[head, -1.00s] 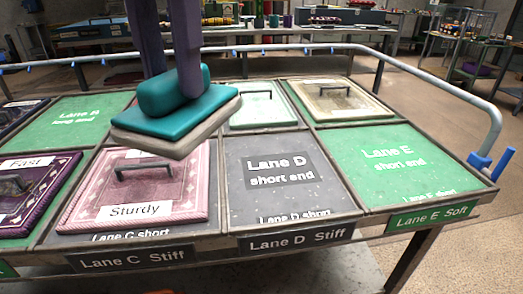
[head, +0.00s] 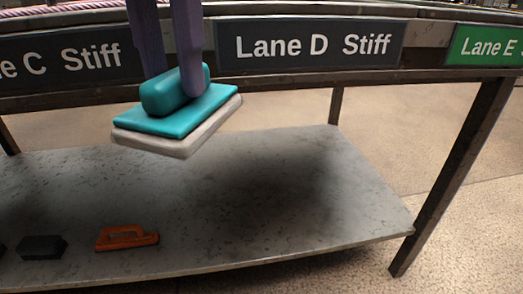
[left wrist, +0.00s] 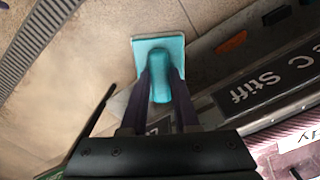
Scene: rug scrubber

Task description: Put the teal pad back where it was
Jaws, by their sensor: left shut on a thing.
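The teal pad (head: 181,121) has a rounded teal grip on top and a pale grey sole underneath. My left gripper (head: 176,88) comes down from the top of the head view, its two purple fingers shut on the grip. The pad hangs slightly tilted in the air, in front of the table edge and above the lower shelf (head: 290,190) in the picture. In the left wrist view the pad (left wrist: 174,47) shows between the fingertips. My right gripper is in neither view.
On the lower shelf lie an orange handled block (head: 127,237) and a dark block (head: 42,247) at the left. The shelf's middle and right are bare. A table leg (head: 455,175) stands at the right. The signs "Lane C Stiff" and "Lane D Stiff" (head: 310,46) line the edge above.

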